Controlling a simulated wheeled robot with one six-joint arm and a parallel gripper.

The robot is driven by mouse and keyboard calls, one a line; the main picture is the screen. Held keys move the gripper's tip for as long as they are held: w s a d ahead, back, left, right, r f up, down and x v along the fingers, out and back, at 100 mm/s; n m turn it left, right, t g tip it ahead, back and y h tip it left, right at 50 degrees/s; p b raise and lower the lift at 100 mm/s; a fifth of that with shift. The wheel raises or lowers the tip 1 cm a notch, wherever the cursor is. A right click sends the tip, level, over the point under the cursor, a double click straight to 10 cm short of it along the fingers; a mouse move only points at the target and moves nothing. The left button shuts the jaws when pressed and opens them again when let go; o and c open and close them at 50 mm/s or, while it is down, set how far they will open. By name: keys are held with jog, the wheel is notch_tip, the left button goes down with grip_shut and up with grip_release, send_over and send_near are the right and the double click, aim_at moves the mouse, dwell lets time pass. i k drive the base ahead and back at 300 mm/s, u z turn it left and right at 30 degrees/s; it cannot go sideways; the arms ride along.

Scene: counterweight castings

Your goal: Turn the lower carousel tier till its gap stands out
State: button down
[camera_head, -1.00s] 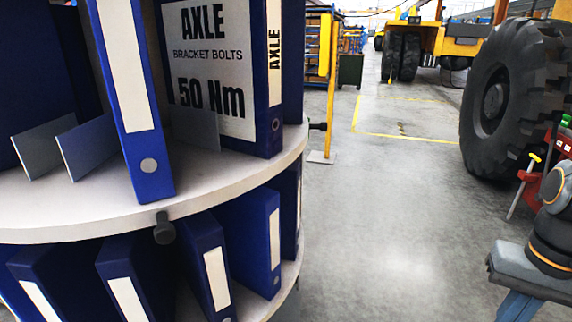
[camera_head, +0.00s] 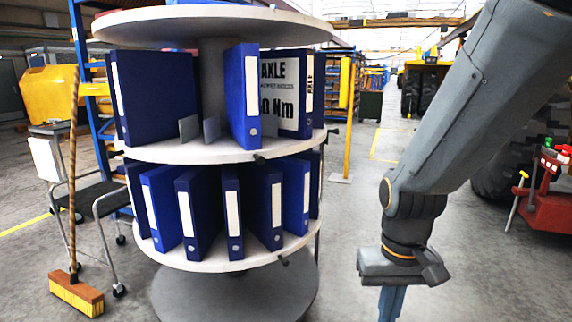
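The carousel's lower tier (camera_head: 215,264) is a round white shelf with several blue binders (camera_head: 232,205) standing spaced around its front edge. No wide gap shows on the side facing me; its far side is hidden. A dark knob (camera_head: 283,261) sticks out from its rim at the front right. My gripper (camera_head: 390,305) hangs pointing down to the right of the carousel, apart from it. The bottom edge cuts off its blue fingers, so I cannot tell how they stand.
The upper tier (camera_head: 190,152) holds blue binders, grey dividers and an "AXLE" sign (camera_head: 278,92), with its own rim knob (camera_head: 258,158). A broom (camera_head: 75,290) and trolley (camera_head: 95,205) stand left. A yellow post (camera_head: 345,85) stands behind. A red stand (camera_head: 550,200) is at right.

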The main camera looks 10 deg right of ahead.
aim_at(242, 216)
jog(key=z, duration=0.6)
jog(key=i, duration=0.45)
jog(key=z, duration=0.55)
jog(key=i, duration=1.35)
jog(key=u, duration=0.9)
